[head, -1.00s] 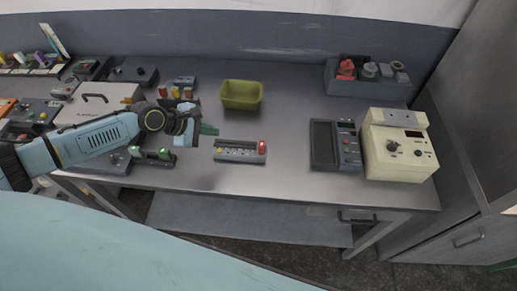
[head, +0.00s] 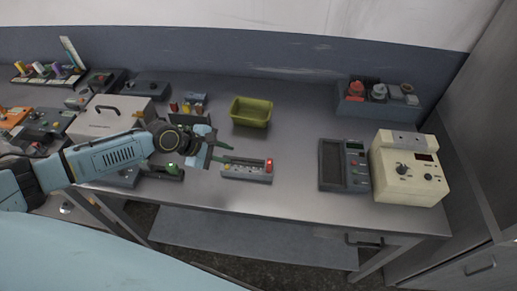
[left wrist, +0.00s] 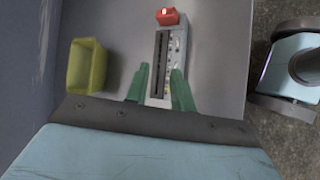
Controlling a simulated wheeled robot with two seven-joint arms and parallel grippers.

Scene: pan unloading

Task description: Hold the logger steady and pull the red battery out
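The logger (head: 243,171) is a small grey box lying on the bench, with a row of buttons along its front. The red battery (head: 269,165) sits in its right end. In the left wrist view the logger (left wrist: 161,50) points away from me, with the red battery (left wrist: 167,16) at the far end. My left gripper (head: 225,153) is at the logger's left end. Its green fingers (left wrist: 160,71) are open, one to each side of the near end in the wrist view; contact cannot be told. My right gripper is not in view.
A yellow-green bin (head: 251,112) stands behind the logger. A dark meter (head: 343,166) and a cream box with knobs (head: 407,169) stand to the right. A small device with a green light (head: 162,171) lies below my left wrist. Bench between logger and meter is clear.

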